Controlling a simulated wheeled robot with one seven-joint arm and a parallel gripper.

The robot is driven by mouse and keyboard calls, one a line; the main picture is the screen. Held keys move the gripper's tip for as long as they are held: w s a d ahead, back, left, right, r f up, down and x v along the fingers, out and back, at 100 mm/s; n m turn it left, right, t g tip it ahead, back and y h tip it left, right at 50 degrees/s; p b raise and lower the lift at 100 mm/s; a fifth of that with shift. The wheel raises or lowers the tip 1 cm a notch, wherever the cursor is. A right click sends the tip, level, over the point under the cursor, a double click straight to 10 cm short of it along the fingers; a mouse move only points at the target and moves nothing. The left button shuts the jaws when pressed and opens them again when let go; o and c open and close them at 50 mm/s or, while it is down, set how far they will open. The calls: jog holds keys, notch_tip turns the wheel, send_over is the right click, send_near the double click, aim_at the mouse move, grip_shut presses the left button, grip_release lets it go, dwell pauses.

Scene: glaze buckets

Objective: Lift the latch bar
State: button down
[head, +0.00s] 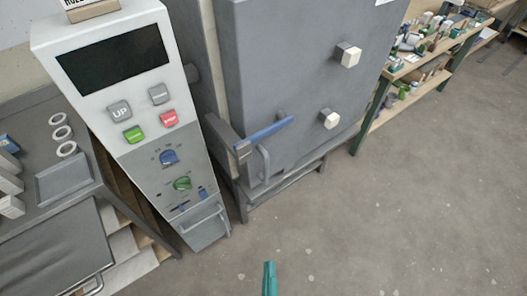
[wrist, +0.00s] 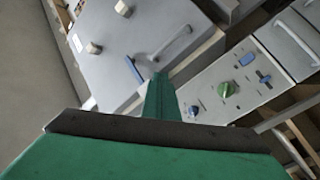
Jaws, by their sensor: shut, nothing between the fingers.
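The latch bar (head: 268,131) is a blue bar on the lower left of the grey kiln door (head: 290,70), slanting up to the right from a grey bracket (head: 242,150). In the wrist view the blue bar (wrist: 134,70) shows just beyond and left of my fingers. My gripper (head: 269,268) is teal, shut and empty, at the bottom of the head view, apart from the bar and in front of the kiln. In the wrist view the shut fingers (wrist: 159,88) point toward the door and hide part of what lies behind them.
A grey curved handle (head: 264,162) sits just below the bar. Two pale knobs (head: 347,55) stick out of the door. A control panel (head: 150,110) with buttons stands close on the left. A shelf (head: 425,62) with jars is at the back right. The concrete floor (head: 390,210) is clear.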

jog(key=w+d+r+n+t+y, duration=0.1)
jog(key=w+n+y, duration=0.7)
jog(key=w+n, duration=0.4)
jog(key=w+d+r+n+t+y, duration=0.1)
jog(key=w+n+t+y, duration=0.1)
jog(key=w+n+y, duration=0.5)
jog(key=w+n, duration=0.6)
jog(key=n, duration=1)
jog(key=shift+w+n+y, duration=0.25)
jog(key=shift+n+y, duration=0.05)
jog(key=shift+y, duration=0.1)
send_near(265, 133)
jog(key=w+a, duration=0.2)
jog(key=a, duration=0.1)
jog(key=w+a, duration=0.1)
jog(key=shift+a+r, duration=0.2)
jog(key=shift+a, duration=0.2)
jog(key=shift+r, duration=0.6)
jog(key=shift+a, duration=0.1)
